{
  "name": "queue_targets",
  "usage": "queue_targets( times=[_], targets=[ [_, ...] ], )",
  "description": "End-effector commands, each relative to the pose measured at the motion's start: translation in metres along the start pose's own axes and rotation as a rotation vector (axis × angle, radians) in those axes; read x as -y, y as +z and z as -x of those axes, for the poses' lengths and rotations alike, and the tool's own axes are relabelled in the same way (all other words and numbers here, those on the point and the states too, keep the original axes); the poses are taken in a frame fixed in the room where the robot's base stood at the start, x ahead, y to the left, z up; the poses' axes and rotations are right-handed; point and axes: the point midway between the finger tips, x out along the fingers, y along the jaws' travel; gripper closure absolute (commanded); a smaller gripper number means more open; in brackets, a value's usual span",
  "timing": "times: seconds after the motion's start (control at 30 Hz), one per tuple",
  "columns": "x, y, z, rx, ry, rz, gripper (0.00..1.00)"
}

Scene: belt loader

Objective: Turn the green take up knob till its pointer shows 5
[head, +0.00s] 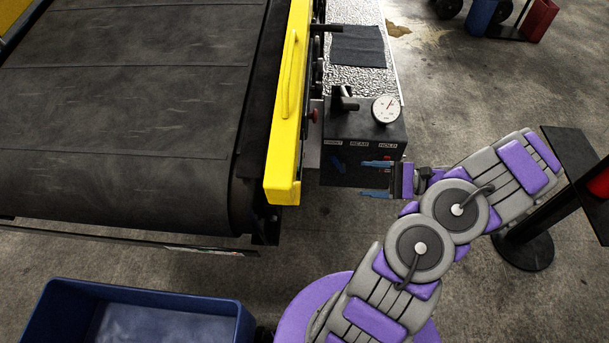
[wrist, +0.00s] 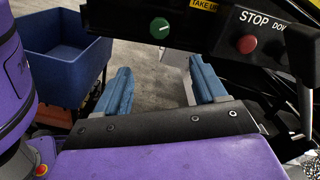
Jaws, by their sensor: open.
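The green take up knob (wrist: 160,28) shows in the wrist view on a dark panel, left of the yellow TAKE UP label (wrist: 204,5). A light pointer line on it slants to the right and slightly up; no scale numbers can be read. I cannot make out the knob in the head view. My gripper (wrist: 160,66) is open, with its two blue fingers apart and nothing between them. The knob appears beyond the fingertips, apart from them. In the head view my gripper (head: 364,178) points left, in front of the black control box (head: 340,174).
A red STOP button (wrist: 246,44) sits right of the knob. The control box carries a lever (head: 345,98) and a white gauge (head: 386,109). A yellow rail (head: 287,115) borders the dark belt (head: 130,100). A blue bin (head: 236,325) stands at lower left.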

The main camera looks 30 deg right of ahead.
Motion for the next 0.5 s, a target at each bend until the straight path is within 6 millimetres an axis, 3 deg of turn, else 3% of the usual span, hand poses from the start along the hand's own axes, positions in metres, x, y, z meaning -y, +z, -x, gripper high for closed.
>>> queue_targets(
  times=[0.17,0.5],
  targets=[
    [0.000,0.000,-0.024,0.005,0.004,0.000,0.29],
    [-0.001,-0.001,-0.093,0.003,0.007,0.000,0.29]
  ],
)
